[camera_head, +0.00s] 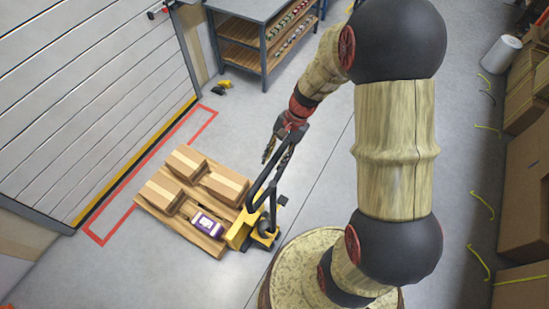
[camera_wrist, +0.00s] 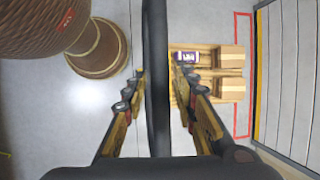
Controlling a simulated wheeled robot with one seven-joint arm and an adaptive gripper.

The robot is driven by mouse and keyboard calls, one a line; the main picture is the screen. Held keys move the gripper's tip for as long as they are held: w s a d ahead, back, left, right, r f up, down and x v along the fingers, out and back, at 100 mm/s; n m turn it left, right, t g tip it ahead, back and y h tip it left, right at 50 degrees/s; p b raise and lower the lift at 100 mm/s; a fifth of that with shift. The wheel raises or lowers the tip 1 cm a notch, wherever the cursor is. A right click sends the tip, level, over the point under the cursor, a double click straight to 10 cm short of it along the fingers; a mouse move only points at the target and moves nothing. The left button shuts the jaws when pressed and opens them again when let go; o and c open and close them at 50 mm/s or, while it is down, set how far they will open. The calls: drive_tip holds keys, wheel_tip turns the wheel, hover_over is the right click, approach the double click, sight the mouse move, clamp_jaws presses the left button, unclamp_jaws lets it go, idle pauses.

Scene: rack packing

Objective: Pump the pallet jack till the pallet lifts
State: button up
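The yellow pallet jack (camera_head: 239,231) stands at the near right edge of the wooden pallet (camera_head: 152,207). Its black handle (camera_head: 262,182) slants up toward my gripper (camera_head: 276,146). In the wrist view, a dark bar of the handle (camera_wrist: 156,95) runs top to bottom between the two fingers of my gripper (camera_wrist: 158,75). The fingers are apart, one on each side of the bar, with floor showing between them and it lower down. Contact at the fingertips cannot be made out. The pallet also shows in the wrist view (camera_wrist: 232,60). Its height off the floor is hard to judge.
A shelved bench (camera_head: 240,55) stands behind; cartons (camera_head: 525,190) line the right. Floor between is mostly clear.

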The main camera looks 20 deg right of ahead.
drive_tip(key=c, duration=0.6)
clamp_jaws()
